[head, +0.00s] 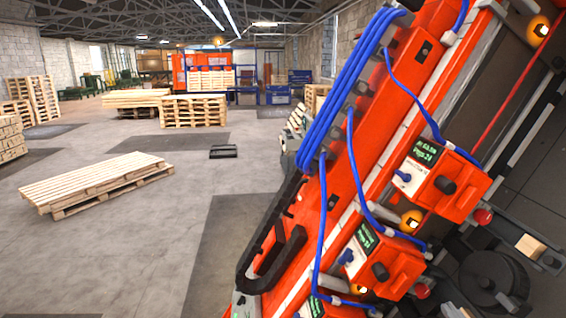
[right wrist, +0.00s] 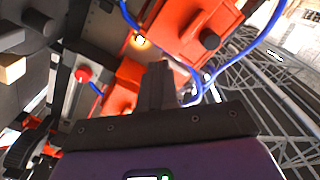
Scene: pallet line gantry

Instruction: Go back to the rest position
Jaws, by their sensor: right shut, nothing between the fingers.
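My right gripper (right wrist: 157,70) is shut and empty. In the right wrist view its dark fingers stand together above the purple palm, in front of an orange box (right wrist: 125,92). In the head view the right gripper (head: 447,294) shows only as a small dark shape at the lower right edge, close to the orange machine (head: 340,150). I cannot tell from these views whether it touches anything. My left gripper is in neither view.
Orange boxes with displays (head: 440,180) (head: 385,262), blue cables (head: 345,95) and a red button (head: 481,217) crowd the right side. A wood block (head: 530,246) sits on a dark bracket.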

